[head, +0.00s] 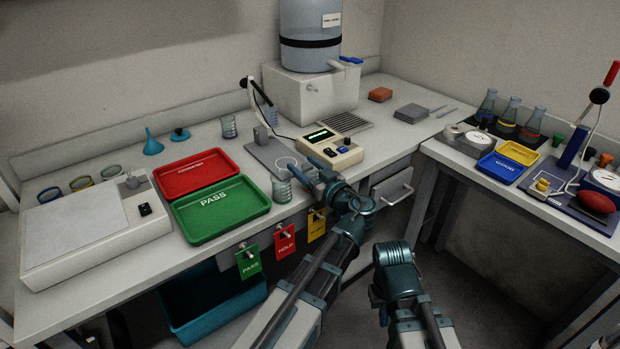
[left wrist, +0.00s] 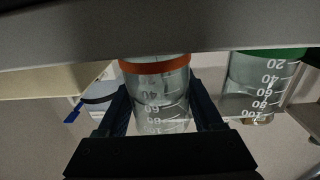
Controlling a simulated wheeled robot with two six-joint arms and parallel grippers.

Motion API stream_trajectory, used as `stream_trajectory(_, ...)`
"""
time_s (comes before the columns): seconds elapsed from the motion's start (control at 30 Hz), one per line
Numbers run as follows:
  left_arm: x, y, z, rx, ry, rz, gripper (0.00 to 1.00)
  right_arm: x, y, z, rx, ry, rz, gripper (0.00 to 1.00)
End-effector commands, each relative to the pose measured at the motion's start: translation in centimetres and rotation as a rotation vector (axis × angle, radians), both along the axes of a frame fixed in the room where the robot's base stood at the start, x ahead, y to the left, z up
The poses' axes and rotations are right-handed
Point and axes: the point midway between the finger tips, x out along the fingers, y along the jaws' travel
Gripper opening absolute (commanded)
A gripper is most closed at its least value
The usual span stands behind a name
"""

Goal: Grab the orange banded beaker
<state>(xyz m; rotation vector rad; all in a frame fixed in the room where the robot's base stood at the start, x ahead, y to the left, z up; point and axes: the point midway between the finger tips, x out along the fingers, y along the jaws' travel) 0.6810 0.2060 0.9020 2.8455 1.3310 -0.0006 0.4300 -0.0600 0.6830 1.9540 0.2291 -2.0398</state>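The orange banded beaker (left wrist: 158,97) is clear glass and appears upside down in the left wrist view. It stands between the two fingers of my left gripper (left wrist: 160,95), with a finger close along each side. I cannot tell whether they touch the glass. A green banded beaker (left wrist: 258,85) is just to its right. In the head view my left gripper (head: 308,175) is at the counter's front edge, beside a clear beaker (head: 281,190) whose band I cannot make out. My right gripper (head: 390,275) is low, away from the counter; its fingers are not clear.
The green PASS tray (head: 219,229) and red tray (head: 196,189) lie left of my left gripper. A balance with a display (head: 331,152) is behind it. Another clear beaker (head: 229,126) stands farther back. Coloured tags (head: 284,243) hang on the counter front. Floor is open between the tables.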

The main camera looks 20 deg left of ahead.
Motion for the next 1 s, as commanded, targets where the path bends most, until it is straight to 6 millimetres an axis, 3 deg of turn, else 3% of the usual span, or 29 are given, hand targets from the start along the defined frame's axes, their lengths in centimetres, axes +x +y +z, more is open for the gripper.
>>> stream_trajectory(0.03, -0.01, 0.01, 0.00, 0.000, 0.000, 0.000, 0.57, 0.00, 0.00, 0.00, 0.000, 0.000, 0.000, 0.00)
stream_trajectory(0.3, -0.02, 0.01, 0.00, 0.000, 0.000, 0.000, 0.08, 0.00, 0.00, 0.00, 0.000, 0.000, 0.000, 0.00)
stream_trajectory(0.37, -0.02, 0.01, 0.02, 0.000, 0.000, 0.000, 0.00, 0.00, 0.00, 0.01, 0.000, 0.000, 0.000, 0.00)
stream_trajectory(1.0, 0.05, 0.18, 0.73, 0.000, 0.000, 0.000, 0.00, 0.00, 0.00, 0.71, 0.000, 0.000, 0.000, 0.00)
